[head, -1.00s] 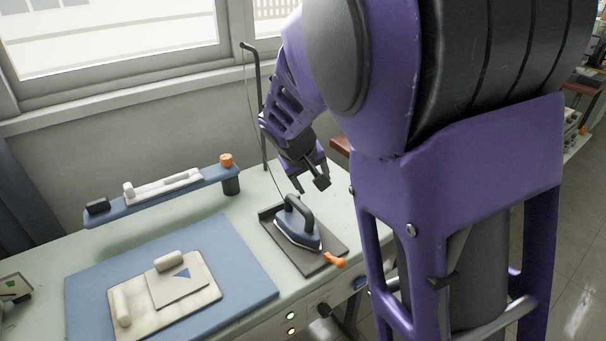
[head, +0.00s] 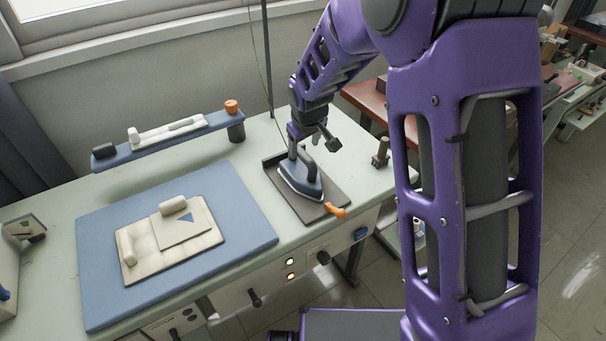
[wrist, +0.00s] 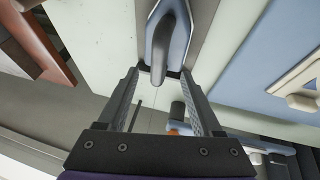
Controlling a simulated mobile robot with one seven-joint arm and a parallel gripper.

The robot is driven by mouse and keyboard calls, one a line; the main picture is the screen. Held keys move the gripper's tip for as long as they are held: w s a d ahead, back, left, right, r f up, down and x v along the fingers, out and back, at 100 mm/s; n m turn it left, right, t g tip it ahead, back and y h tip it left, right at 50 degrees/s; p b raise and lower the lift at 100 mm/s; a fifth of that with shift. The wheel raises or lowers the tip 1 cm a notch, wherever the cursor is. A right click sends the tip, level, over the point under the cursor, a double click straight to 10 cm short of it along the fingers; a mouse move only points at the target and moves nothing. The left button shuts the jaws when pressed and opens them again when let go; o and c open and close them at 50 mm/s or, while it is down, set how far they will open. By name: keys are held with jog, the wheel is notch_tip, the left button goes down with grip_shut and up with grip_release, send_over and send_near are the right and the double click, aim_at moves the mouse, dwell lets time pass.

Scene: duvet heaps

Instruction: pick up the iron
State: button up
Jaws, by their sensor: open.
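The iron (head: 298,182) has a blue body, a pale soleplate and a dark upright handle. It rests on a dark tray (head: 324,209) at the right part of the table. My gripper (head: 305,141) is just above and behind the iron's handle in the head view. In the wrist view the iron (wrist: 178,29) lies at the top, its dark handle rounded toward me. The open fingers of my gripper (wrist: 160,75) stand to either side of the handle's near end. I cannot tell if they touch it.
A blue pad (head: 105,233) with a folded cream cloth (head: 140,255) lies left. A raised blue sleeve board (head: 160,142) stands behind it. A thin upright pole (head: 268,65) and cord rise behind the iron.

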aim_at(303, 153)
jog(key=x, duration=0.7)
jog(key=shift+w+f, duration=0.2)
grip_shut()
jog(key=shift+r, duration=0.15)
dwell(0.3)
